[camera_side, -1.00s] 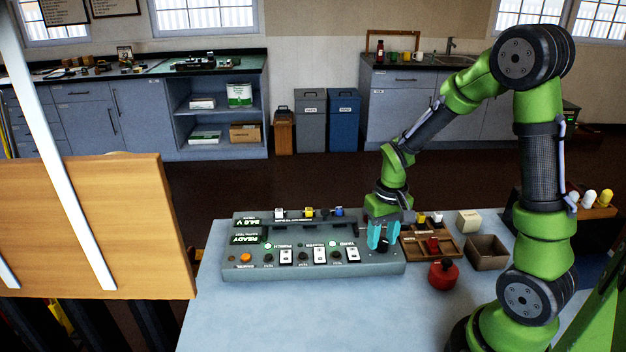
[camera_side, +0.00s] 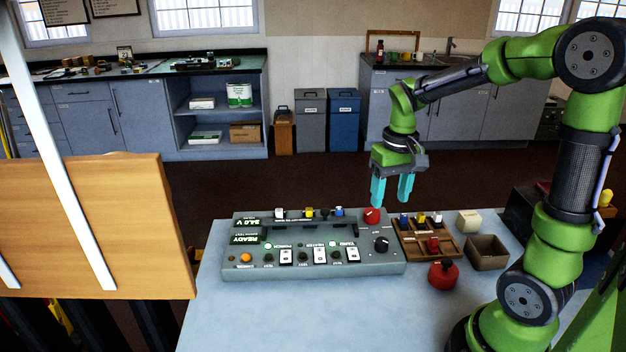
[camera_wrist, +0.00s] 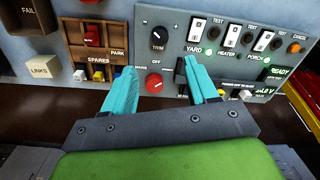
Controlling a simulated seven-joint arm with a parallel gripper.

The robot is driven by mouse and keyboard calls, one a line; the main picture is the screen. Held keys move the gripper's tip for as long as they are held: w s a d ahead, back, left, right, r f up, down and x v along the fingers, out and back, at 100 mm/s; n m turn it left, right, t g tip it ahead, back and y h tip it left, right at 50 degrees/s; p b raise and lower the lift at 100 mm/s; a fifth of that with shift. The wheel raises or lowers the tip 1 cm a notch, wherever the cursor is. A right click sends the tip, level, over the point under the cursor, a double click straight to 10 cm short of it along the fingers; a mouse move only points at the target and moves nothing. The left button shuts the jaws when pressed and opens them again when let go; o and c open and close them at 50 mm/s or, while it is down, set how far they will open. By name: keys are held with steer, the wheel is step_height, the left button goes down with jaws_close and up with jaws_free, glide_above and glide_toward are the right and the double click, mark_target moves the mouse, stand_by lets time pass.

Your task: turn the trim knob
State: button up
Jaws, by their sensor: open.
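The trim knob (camera_side: 381,245) is a black round knob at the right end of the grey control panel (camera_side: 300,266).
A wooden spares tray (camera_side: 428,252) with small coloured parts stands right of the panel. A red round object (camera_side: 444,275) and an open brown box (camera_side: 488,252) are near it. White switches (camera_side: 320,255) line the panel. The table front (camera_side: 290,320) is clear.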

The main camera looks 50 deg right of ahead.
step_height(320, 180, up, 5)
steer(key=shift+d+r, duration=0.1)
steer(key=shift+r, duration=0.05)
stand_by(0.4)
steer(key=s+a+r+t, duration=0.1)
steer(key=s+a+t, duration=0.2)
steer(key=a, duration=0.4)
steer(key=s+a+r+n+t+y, duration=0.1)
steer(key=s+a+t, duration=0.2)
steer(key=a, duration=0.3)
steer(key=shift+s+a+r+t+y, duration=0.3)
steer(key=shift+a+r+t, duration=0.1)
steer(key=shift+t, duration=0.1)
stand_by(0.8)
